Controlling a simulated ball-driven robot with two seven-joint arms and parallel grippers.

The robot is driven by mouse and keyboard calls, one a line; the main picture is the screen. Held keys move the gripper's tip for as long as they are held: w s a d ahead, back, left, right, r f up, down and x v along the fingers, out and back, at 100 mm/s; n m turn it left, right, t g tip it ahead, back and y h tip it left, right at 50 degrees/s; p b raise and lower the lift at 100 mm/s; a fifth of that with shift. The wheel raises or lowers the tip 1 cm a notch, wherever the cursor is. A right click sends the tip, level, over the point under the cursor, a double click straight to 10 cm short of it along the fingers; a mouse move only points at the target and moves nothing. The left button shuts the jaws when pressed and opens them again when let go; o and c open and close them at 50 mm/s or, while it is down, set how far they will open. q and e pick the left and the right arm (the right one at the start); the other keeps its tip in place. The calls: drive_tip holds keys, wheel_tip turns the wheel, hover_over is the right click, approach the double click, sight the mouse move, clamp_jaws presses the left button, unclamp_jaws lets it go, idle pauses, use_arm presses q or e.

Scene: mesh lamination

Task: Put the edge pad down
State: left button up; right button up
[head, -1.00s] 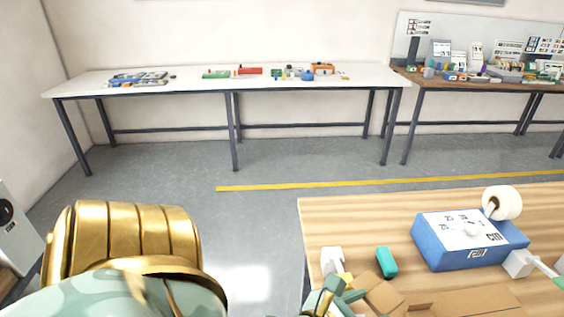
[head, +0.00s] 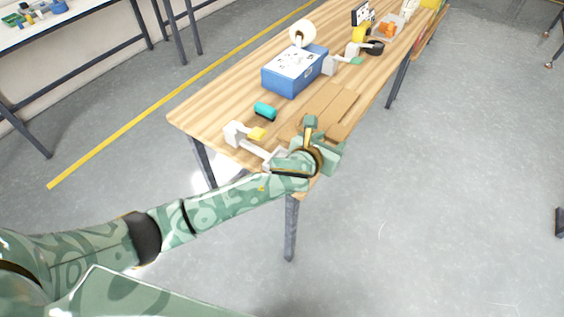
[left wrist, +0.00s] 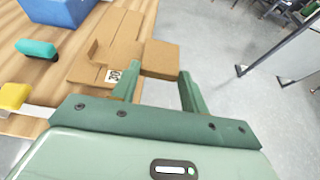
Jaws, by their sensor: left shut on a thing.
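The edge pad (left wrist: 160,58), a small brown cardboard-like block, sits between the fingertips of my left gripper (left wrist: 159,72) in the left wrist view. The gripper is shut on it. In the head view my left gripper (head: 324,136) is at the near end of the wooden table (head: 205,108), by the front edge. Flat brown cardboard (head: 328,103) lies just beyond it, one piece bearing a label in the left wrist view. The pad overlaps this cardboard in the picture; I cannot tell whether they touch. My right gripper is not in view.
A teal cylinder (head: 265,111), a blue box (head: 292,72), a white tape roll (head: 302,32) and a white-headed tool (head: 236,131) with a yellow block (head: 257,133) beside it are on the table. Open floor (head: 430,190) lies right of the table.

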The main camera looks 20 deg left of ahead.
use_arm(q)
drive_tip(key=a+f+b, duration=0.1)
drive_tip(key=a+f, duration=0.2)
drive_tip(key=a, duration=0.1)
drive_tip(key=s+a+f+b, duration=0.1)
drive_tip(key=a+f, duration=0.2)
drive_tip(key=a, duration=0.1)
drive_tip(key=s+a+f+b, duration=0.1)
drive_tip(key=a+f, duration=0.2)
drive_tip(key=a, duration=0.2)
drive_tip(key=shift+f, duration=0.2)
drive_tip(key=f, duration=0.1)
drive_tip(key=f+b, duration=0.2)
drive_tip(key=shift+a+f, duration=0.25)
drive_tip(key=shift+f, duration=0.05)
drive_tip(key=shift+r, duration=0.1)
